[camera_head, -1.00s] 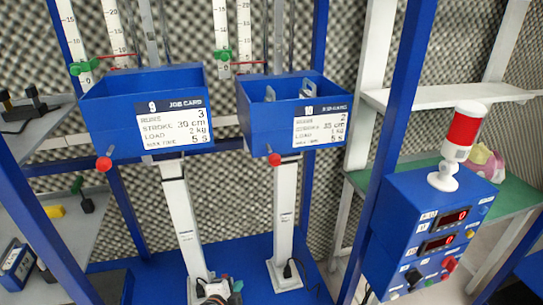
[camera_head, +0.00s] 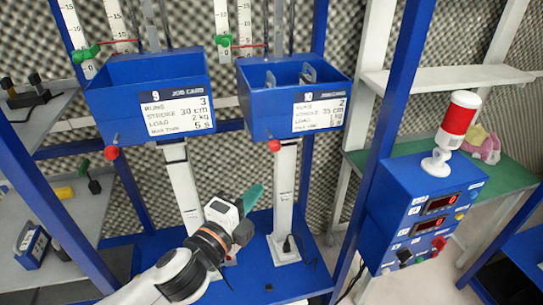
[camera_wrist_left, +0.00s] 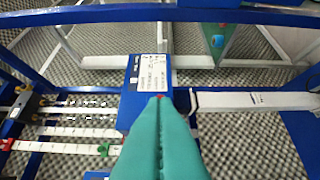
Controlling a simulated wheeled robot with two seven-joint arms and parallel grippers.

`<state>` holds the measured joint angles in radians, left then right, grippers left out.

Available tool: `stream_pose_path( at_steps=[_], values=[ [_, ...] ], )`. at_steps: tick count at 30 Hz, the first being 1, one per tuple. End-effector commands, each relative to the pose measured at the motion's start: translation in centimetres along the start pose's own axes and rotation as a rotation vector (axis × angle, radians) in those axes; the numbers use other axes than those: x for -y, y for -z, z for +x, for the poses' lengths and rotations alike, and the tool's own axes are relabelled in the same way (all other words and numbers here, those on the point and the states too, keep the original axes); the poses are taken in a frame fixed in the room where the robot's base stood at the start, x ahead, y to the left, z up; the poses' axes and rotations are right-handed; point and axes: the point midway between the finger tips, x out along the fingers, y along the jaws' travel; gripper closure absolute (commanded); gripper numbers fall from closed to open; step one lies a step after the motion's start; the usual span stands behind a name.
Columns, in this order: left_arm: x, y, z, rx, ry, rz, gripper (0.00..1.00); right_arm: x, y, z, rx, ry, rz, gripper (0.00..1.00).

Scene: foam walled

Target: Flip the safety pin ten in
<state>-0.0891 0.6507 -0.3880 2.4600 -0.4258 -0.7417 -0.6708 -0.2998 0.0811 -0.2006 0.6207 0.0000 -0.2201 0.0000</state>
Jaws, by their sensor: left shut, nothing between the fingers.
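The safety pin of station ten, a red ball knob (camera_head: 274,146), sits under the front left of the blue bin labelled 10 (camera_head: 258,110). My left gripper (camera_head: 254,196) is below and a little left of that knob, apart from it, with its green fingers shut and empty. In the left wrist view the shut green fingers (camera_wrist_left: 160,104) point at a blue bin's white job card (camera_wrist_left: 152,72). A bit of red shows at their tips there, mostly hidden. My right gripper is out of view.
Bin 9 (camera_head: 100,98) with its own red knob (camera_head: 111,152) stands left of bin 10. White columns (camera_head: 284,188) rise under the bins.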

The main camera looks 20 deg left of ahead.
Motion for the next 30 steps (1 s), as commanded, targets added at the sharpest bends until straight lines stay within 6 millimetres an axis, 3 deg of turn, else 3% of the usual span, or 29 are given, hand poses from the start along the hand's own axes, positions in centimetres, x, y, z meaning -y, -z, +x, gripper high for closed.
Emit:
stream_pose_path(
  at_steps=[15,21,30],
  values=[
    [-0.4,0.0,9.8,-0.001,-0.001,-0.002,1.0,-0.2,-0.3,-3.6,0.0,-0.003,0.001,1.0],
    [-0.2,2.1,11.7,-0.001,0.002,0.001,1.0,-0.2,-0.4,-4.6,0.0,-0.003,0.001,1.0],
    [0.0,2.9,12.3,0.0,0.001,-0.001,1.0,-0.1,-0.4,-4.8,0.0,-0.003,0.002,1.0]
  ],
)
